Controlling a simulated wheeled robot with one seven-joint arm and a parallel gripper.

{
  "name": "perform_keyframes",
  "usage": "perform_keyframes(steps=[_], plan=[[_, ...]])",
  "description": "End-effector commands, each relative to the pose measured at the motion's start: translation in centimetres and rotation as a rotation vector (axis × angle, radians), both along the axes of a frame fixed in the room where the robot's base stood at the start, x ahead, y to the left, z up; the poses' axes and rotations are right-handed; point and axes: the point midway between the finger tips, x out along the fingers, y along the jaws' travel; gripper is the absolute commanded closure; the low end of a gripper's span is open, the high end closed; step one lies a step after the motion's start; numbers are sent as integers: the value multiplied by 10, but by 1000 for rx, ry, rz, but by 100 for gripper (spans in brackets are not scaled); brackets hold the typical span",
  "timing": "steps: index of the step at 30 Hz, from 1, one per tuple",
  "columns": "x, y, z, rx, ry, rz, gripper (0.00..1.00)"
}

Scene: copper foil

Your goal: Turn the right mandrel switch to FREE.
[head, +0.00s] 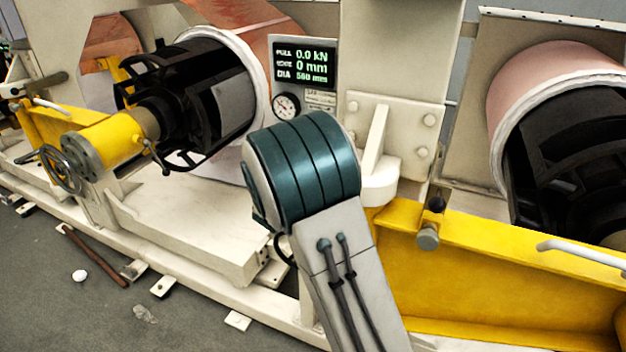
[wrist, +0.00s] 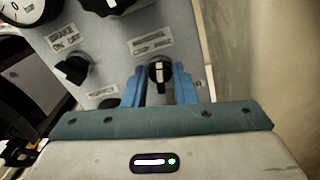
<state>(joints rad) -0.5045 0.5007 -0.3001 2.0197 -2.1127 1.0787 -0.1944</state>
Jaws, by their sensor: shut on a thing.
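In the wrist view, the blue fingers of my gripper (wrist: 159,82) are closed on a black rotary switch (wrist: 160,72) on a grey panel, one finger on each side. The switch has a light mark near its top, and its dark handle runs down between the fingers. A label plate (wrist: 152,39) sits just above it; its small print is too blurred to read surely. The lower part of the switch's surroundings is hidden by my gripper body. In the head view, my arm hides the switch and the gripper.
On the same panel are a second black knob (wrist: 73,69) to the left, under a brake label (wrist: 64,38), another knob at the top and a white dial (wrist: 22,10). In the head view, a display (head: 304,64) and yellow beams (head: 480,275) stand close around my arm.

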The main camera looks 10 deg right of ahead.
Motion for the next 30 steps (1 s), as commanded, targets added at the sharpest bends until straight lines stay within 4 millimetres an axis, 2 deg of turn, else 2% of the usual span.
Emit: perform_keyframes(steps=[1, 13, 30], plan=[[0, 0, -7, 30, -25, 0, 98], [-1, -1, -4, 195, -141, 1, 98], [-1, -1, -1, 233, -166, 1, 98]])
